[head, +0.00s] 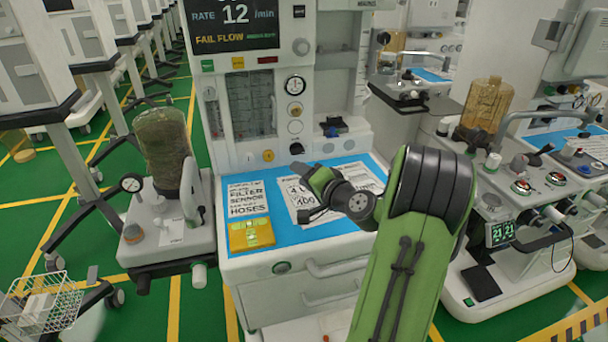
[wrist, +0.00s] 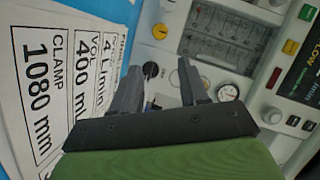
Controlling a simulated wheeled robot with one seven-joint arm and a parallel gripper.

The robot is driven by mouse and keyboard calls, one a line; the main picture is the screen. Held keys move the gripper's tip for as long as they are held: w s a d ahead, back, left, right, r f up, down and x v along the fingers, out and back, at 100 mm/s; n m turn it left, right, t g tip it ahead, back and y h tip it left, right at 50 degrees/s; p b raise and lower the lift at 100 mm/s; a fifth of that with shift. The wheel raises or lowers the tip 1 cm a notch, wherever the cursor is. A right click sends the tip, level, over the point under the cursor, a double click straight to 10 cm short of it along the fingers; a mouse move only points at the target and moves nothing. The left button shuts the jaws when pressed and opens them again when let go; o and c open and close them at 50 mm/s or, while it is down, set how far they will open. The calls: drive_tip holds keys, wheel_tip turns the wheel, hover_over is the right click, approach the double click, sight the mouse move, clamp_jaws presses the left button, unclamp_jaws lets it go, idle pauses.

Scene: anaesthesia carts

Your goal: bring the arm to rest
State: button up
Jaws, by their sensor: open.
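My green arm (head: 405,270) reaches from the lower right over the blue worktop of the middle cart. My gripper shows in the wrist view (wrist: 160,78), with its two dark fingers apart and nothing between them. The fingers point at the cart's front panel, near a black knob (wrist: 151,69) and a dial gauge (wrist: 228,92).
The worktop (head: 228,272) bears a white label sheet (head: 246,198), printed cards (head: 300,192) and a yellow block (head: 250,234). The upright panel (head: 222,140) stands close behind. A canister (head: 163,143) stands at left, and another cart (head: 480,230) at right.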

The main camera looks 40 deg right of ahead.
idle(0.5)
drive_tip(key=a+n+y, duration=0.1)
drive_tip(key=a, duration=0.2)
drive_tip(key=a+n+g+y, duration=0.1)
drive_tip(key=a, duration=0.2)
drive_tip(key=w+a+r+n+g, duration=0.1)
drive_tip(key=a+n, duration=0.1)
drive_tip(key=shift+w+a+y, duration=0.1)
drive_tip(key=shift+a+y, duration=0.3)
drive_tip(key=a+n, duration=0.1)
drive_tip(key=a+n+g, duration=0.1)
drive_tip(key=a, duration=0.1)
drive_tip(key=a+y, duration=0.1)
drive_tip(key=a, duration=0.1)
drive_tip(key=shift+s+a+n+g, duration=0.25)
drive_tip(key=shift+s+n+g, duration=0.05)
drive_tip(key=shift+s+n, duration=0.1)
drive_tip(key=s+a+n+g, duration=0.3)
drive_tip(key=s+a+n, duration=0.15)
drive_tip(key=a, duration=0.35)
drive_tip(key=s+a+r+n+g+h, duration=0.1)
drive_tip(key=s+a+n+g+h, duration=0.25)
drive_tip(key=s, duration=1.65)
wheel_tip(320, 180, up, 16)
drive_tip(key=a+y+p, duration=0.1)
drive_tip(key=p, duration=1.5)
drive_tip(key=shift+a+r, duration=0.2)
drive_tip(key=shift+r, duration=0.05)
